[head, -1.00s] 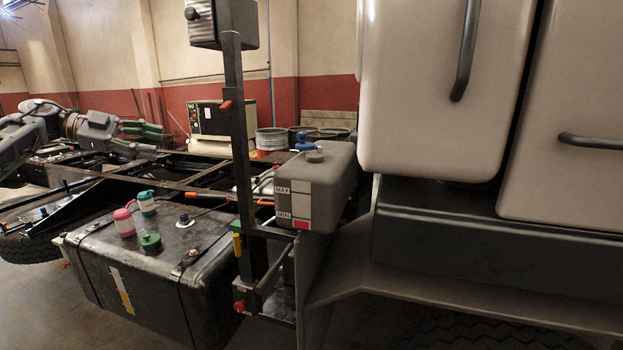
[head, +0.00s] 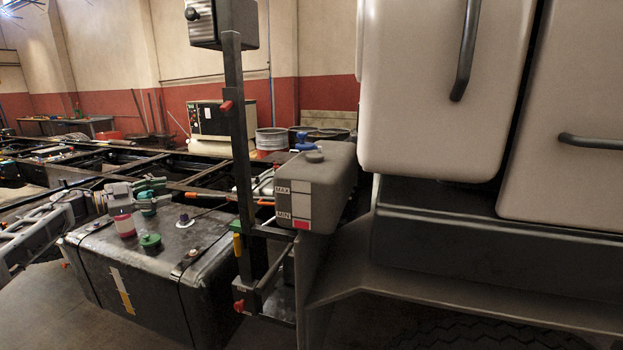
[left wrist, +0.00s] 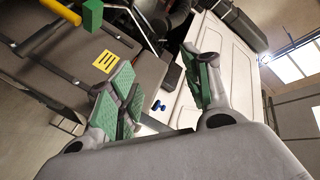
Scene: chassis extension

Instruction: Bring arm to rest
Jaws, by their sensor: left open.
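My left gripper (head: 152,190) is at the left of the head view, above the back left part of the black tank (head: 205,245). A small blue part (left wrist: 158,105) shows beyond the gap. My right gripper is in neither view.
A green cap (head: 150,242) and a purple cap (head: 184,220) sit on the tank. A dark upright post (head: 238,140) and a grey reservoir (head: 318,182) stand to the right. The cream cab (head: 440,90) fills the right side. Open frame rails (head: 190,170) lie behind.

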